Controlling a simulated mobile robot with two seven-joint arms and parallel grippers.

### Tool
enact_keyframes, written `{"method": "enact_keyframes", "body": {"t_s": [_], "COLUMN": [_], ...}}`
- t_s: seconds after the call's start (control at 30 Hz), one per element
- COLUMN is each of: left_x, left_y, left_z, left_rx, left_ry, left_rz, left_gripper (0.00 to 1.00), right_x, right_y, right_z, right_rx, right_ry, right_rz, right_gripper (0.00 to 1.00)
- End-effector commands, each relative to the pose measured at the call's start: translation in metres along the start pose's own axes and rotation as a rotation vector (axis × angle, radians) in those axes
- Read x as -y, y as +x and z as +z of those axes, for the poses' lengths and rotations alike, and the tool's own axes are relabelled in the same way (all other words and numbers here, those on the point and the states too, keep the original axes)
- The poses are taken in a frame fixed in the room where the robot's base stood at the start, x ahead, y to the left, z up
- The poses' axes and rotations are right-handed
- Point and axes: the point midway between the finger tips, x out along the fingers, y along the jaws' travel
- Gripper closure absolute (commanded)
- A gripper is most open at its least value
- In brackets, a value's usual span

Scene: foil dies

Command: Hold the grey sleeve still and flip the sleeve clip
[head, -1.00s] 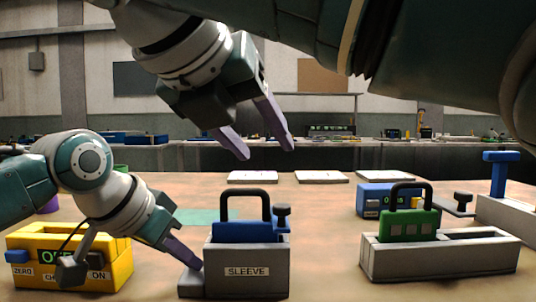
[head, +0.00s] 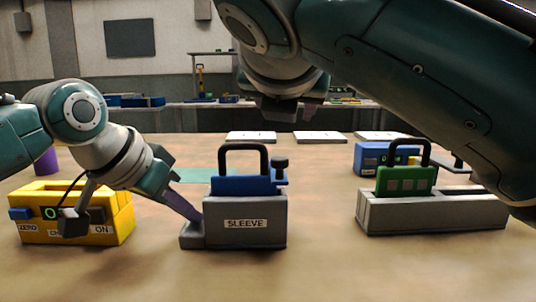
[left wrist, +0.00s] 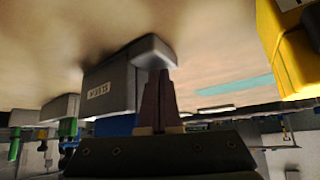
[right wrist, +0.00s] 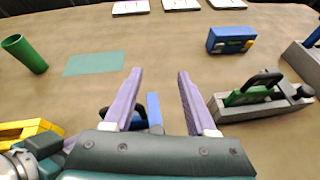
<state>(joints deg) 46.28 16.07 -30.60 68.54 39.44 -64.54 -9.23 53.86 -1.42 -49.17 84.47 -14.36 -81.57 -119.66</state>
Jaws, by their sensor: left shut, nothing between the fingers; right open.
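The grey sleeve (head: 245,233), labelled SLEEVE, stands on the table with a low foot on its left. A blue block (head: 240,186) with a black handle sits in its top. A dark knob (head: 281,163), possibly the clip, stands at the top right. My left gripper (head: 197,217) is shut and empty, its tips at the sleeve's foot and left wall. The left wrist view shows the sleeve (left wrist: 115,85) upside down beside the fingers. My right gripper (right wrist: 160,72) is open and empty above and behind the sleeve; the blue block (right wrist: 152,108) shows partly between its fingers.
A yellow box (head: 75,234) stands to the left. A grey holder (head: 430,216) with a green handled block (head: 405,181) stands to the right, a blue box (head: 372,158) behind it. White pads (head: 320,137) lie farther back. The front table is clear.

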Motion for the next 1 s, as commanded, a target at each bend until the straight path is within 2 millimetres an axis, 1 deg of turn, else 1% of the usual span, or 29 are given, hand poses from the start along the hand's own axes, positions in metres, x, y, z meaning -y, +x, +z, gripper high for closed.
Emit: {"method": "enact_keyframes", "body": {"t_s": [0.03,0.1,0.17,0.27,0.37,0.4,0.5,0.6,0.7,0.77,0.83,0.97,1.0], "left_x": [0.001,0.0,0.0,0.001,0.0,0.0,0.0,0.0,0.0,0.0,0.0,0.0,0.0], "left_y": [0.002,0.002,0.002,0.002,0.002,0.002,0.002,0.002,0.003,0.003,0.003,0.003,0.003], "left_z": [0.006,0.005,0.005,0.005,0.005,0.006,0.006,0.006,0.006,0.006,0.006,0.006,0.006], "left_rx": [0.014,0.014,0.014,0.013,0.014,0.014,0.014,0.014,0.014,0.014,0.014,0.014,0.015], "left_ry": [-0.001,-0.002,-0.002,-0.002,-0.002,-0.002,-0.002,-0.002,-0.002,-0.002,-0.002,-0.002,-0.002], "left_rz": [-0.001,-0.001,-0.001,-0.001,-0.001,-0.001,-0.001,0.0,0.0,0.0,0.0,0.0,0.0], "left_gripper": [1.0,1.0,1.0,1.0,1.0,1.0,1.0,1.0,1.0,1.0,1.0,1.0,1.0], "right_x": [0.015,0.03,0.042,0.058,0.067,0.069,0.07,0.068,0.067,0.065,0.062,0.051,0.046], "right_y": [0.007,0.009,0.006,-0.008,-0.03,-0.041,-0.065,-0.085,-0.097,-0.099,-0.096,-0.08,-0.073], "right_z": [-0.014,-0.028,-0.039,-0.057,-0.073,-0.079,-0.091,-0.099,-0.103,-0.104,-0.102,-0.096,-0.093], "right_rx": [0.031,0.084,0.131,0.205,0.269,0.289,0.326,0.349,0.362,0.366,0.369,0.372,0.372], "right_ry": [0.007,0.005,-0.006,-0.042,-0.092,-0.112,-0.158,-0.192,-0.211,-0.216,-0.218,-0.217,-0.217], "right_rz": [0.029,0.079,0.124,0.208,0.298,0.335,0.419,0.486,0.525,0.537,0.541,0.541,0.541], "right_gripper": [0.43,0.43,0.43,0.43,0.43,0.43,0.43,0.43,0.43,0.43,0.43,0.43,0.43]}}
